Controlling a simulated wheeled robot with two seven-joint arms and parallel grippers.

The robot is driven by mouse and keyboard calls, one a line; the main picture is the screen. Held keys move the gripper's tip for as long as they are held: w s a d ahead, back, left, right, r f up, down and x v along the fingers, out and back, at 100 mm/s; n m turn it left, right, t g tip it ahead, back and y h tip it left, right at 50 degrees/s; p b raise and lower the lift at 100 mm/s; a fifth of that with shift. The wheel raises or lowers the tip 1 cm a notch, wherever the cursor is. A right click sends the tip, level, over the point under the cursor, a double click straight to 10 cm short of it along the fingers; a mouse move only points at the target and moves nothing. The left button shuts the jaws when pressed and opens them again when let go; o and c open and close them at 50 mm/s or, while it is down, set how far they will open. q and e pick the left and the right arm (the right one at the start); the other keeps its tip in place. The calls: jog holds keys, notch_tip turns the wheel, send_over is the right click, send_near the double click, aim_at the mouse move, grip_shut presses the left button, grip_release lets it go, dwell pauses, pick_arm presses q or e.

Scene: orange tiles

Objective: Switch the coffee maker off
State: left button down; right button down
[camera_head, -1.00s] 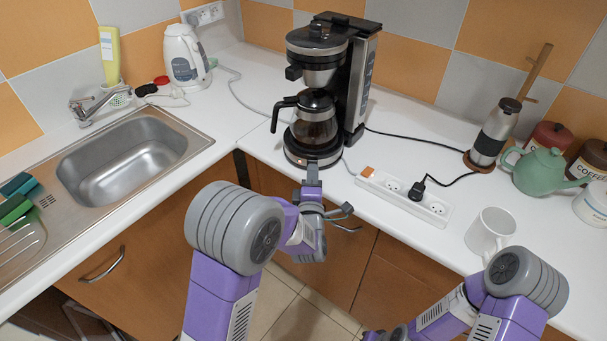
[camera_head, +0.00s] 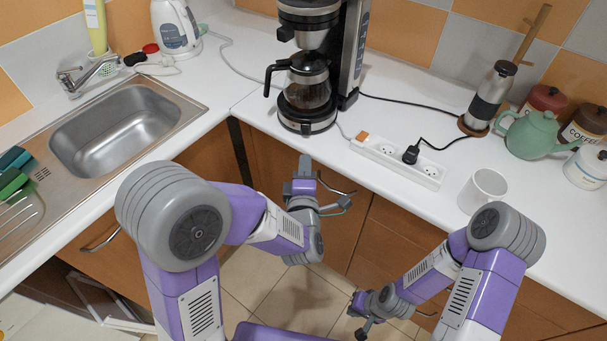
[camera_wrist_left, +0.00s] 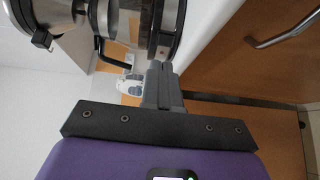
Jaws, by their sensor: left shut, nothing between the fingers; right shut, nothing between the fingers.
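The black and steel coffee maker (camera_head: 343,55) stands upright on the white counter, its top cut off by the frame. Its glass carafe (camera_head: 307,80) holds dark coffee and sits on the round base (camera_head: 306,122). My right gripper (camera_head: 360,315) is shut and empty, low before the cabinets.
A white power strip (camera_head: 398,162) with a black plug lies right of the coffee maker. A white mug (camera_head: 482,191), a green teapot (camera_head: 533,134) and a grinder (camera_head: 490,98) stand further right. The sink (camera_head: 118,130) and kettle (camera_head: 174,28) are left.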

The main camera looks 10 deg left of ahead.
pick_arm(q)
jog(key=s+b, duration=0.3)
jog(key=shift+s+d+r, duration=0.2)
jog(key=shift+s, duration=0.05)
dwell(0.4)
